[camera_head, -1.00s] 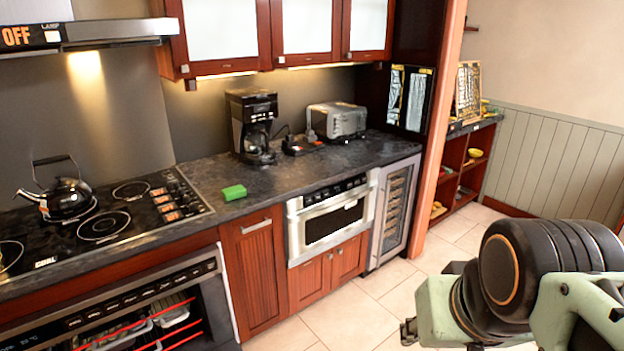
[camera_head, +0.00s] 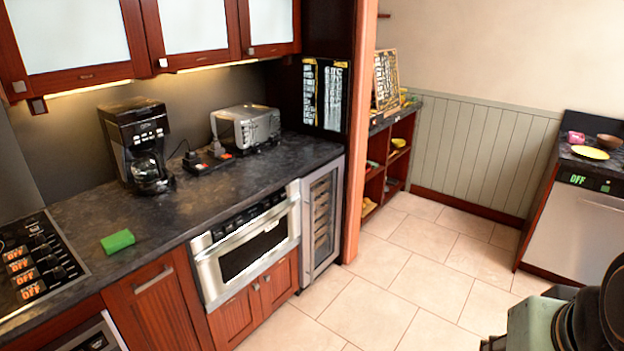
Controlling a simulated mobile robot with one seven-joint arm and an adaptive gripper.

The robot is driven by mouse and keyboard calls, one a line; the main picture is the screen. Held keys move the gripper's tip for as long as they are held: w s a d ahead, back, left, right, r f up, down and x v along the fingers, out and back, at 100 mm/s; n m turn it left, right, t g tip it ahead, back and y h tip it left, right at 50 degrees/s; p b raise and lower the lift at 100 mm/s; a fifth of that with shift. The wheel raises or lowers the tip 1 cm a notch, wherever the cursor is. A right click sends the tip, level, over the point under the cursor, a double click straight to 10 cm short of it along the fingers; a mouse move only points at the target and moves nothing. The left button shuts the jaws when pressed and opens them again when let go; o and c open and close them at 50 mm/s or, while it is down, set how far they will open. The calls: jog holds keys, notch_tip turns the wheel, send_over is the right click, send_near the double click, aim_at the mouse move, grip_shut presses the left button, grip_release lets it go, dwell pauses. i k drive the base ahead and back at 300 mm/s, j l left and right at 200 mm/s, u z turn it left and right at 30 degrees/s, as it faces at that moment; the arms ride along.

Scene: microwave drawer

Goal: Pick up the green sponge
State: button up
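The green sponge (camera_head: 118,241) lies flat on the dark countertop (camera_head: 75,214), between the stove and the coffee maker, near the counter's front edge. Part of my arm shows at the lower right corner of the head view, far from the sponge. I cannot make out my gripper's fingers in this view. Nothing covers the sponge.
A black coffee maker (camera_head: 137,143) and a toaster (camera_head: 246,126) stand behind the sponge. The stove (camera_head: 32,262) is left of it. A microwave drawer (camera_head: 246,250) is set below the counter. The tiled floor (camera_head: 370,290) is open. A dishwasher (camera_head: 577,232) stands at right.

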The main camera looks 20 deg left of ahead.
aim_at(124, 239)
jog(key=i+u, duration=0.2)
jog(key=i, duration=0.3)
jog(key=i+l+u, duration=0.25)
jog(key=i, duration=0.25)
jog(key=i+u, duration=0.2)
jog(key=u, duration=0.15)
jog(key=i+u, duration=0.45)
jog(key=u, duration=0.25)
jog(key=i+j+u, duration=0.1)
jog(key=u, duration=0.3)
jog(key=i+u, duration=0.35)
jog(key=u, duration=0.4)
jog(key=i+l+u, duration=0.1)
jog(key=i, duration=0.9)
jog(key=j+u, duration=0.25)
jog(key=j, duration=0.25)
